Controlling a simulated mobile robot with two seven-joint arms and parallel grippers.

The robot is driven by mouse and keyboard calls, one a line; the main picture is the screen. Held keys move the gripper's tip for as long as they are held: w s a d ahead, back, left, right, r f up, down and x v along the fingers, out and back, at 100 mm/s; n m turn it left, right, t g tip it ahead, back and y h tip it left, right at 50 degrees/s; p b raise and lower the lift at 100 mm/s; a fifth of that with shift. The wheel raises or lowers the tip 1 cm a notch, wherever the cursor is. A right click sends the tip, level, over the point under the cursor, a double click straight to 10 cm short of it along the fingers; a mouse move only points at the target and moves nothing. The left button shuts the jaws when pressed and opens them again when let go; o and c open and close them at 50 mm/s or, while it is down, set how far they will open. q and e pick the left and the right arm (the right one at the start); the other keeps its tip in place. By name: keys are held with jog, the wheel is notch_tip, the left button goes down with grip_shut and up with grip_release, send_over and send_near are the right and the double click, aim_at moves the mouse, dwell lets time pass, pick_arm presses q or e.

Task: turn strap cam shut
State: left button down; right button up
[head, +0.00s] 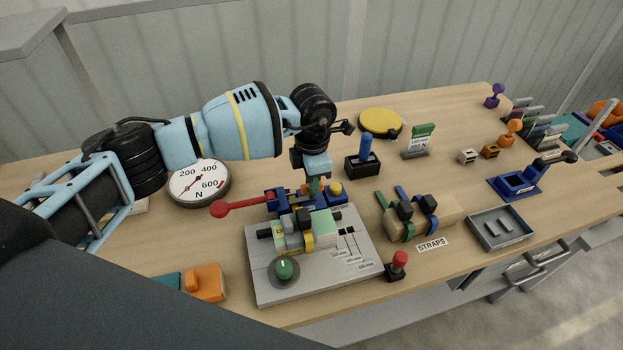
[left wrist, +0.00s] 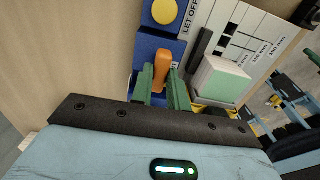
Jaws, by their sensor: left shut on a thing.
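My left gripper (head: 314,185) points down at a blue block (head: 284,203) at the back edge of a grey plate (head: 335,272). In the left wrist view its green fingers (left wrist: 162,92) are shut on an upright orange lever (left wrist: 162,66) on that blue block. I take this lever for the strap cam; its exact turn is hard to tell. A yellow button (left wrist: 164,11) is on the block, beside a "LET OFF" label. A pale green block (head: 323,223) lies on the plate. My right gripper is not in view.
A red-knobbed lever (head: 219,208) sticks out left, near the dial gauge (head: 199,184). A straps stand (head: 425,218), red-topped button (head: 399,262), grey tray (head: 500,232) and blue-handled holder (head: 364,160) stand to the right.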

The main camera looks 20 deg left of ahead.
pick_arm(q)
jog(key=shift+r, duration=0.1)
jog(key=c, duration=1.4)
grip_release()
jog(key=shift+o, duration=0.2)
jog(key=shift+r, duration=3.9)
